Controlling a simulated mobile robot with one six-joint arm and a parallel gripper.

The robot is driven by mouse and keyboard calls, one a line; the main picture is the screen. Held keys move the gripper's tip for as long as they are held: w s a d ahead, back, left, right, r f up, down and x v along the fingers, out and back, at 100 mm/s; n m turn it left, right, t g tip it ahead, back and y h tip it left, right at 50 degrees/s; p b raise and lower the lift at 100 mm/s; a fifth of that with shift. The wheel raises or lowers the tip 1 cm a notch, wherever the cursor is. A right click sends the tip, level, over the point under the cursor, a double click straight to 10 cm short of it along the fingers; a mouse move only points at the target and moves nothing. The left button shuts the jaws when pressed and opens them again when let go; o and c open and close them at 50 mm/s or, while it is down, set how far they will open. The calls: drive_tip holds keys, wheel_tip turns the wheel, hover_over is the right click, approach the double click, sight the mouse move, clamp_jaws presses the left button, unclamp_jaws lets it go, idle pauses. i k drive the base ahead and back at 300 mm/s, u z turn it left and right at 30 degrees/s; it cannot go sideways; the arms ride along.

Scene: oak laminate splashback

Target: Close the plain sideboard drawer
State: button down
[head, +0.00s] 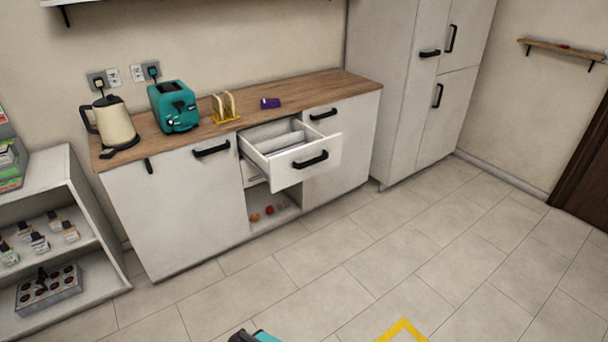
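The sideboard (180,208) is white with a wooden top and black handles, and stands against the back wall. Its one pulled-out drawer (318,170) is white, with a plain front and a black bar handle (310,160). It sticks out into the room, and light dividers show inside it. A small teal and dark part at the bottom edge (254,336) looks like a piece of my arm or gripper. It is far from the drawer, across open floor. The fingertips are not clearly visible.
An open niche below the drawer holds small round red and orange items (268,211). A kettle (112,124), teal toaster (174,106) and toast rack (225,108) stand on top. White shelves (60,180) are at left, a tall cabinet (400,90) at right. The tiled floor in front is clear.

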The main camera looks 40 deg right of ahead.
sight(321, 154)
drive_tip(key=z, duration=0.15)
drive_tip(key=i, duration=0.9)
drive_tip(key=u, duration=0.05)
